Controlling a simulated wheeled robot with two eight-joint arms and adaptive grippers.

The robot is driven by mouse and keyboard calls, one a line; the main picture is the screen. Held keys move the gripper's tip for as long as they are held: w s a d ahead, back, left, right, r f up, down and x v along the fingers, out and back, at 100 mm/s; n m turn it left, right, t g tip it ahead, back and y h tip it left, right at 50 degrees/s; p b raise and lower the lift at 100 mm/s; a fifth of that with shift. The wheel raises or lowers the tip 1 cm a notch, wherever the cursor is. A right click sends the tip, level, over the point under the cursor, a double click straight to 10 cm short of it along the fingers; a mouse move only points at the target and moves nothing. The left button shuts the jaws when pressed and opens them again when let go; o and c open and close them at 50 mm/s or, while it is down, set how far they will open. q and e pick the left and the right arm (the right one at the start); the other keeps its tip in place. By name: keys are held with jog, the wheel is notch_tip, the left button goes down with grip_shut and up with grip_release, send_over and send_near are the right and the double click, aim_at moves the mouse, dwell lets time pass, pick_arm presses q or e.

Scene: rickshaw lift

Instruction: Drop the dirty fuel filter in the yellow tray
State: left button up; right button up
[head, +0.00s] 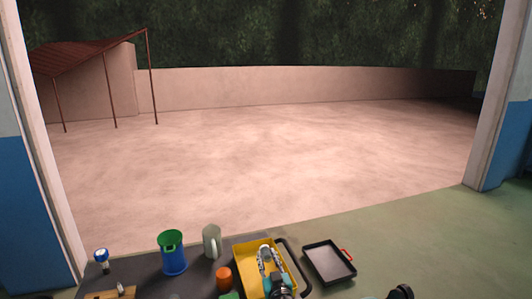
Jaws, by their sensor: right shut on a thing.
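The yellow tray (242,262) stands at the bottom middle of the head view, on the right part of the dark work surface. My right gripper (264,254) comes in from the bottom edge and lies over the tray. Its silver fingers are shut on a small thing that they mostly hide. I cannot make out from this view whether this is the dirty fuel filter. The gripper also hides part of the tray's inside. My left gripper is not in view.
A blue and green container (173,258), a grey-green jug (212,242), an orange cylinder (223,278) and a flashlight (102,258) stand left of the tray. A black pan with red handles (330,262) lies to the right. Open paved ground is beyond.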

jog(key=o, duration=1.2)
jog(key=shift+c, duration=0.2)
jog(key=v, duration=0.7)
jog(key=shift+s, duration=0.25)
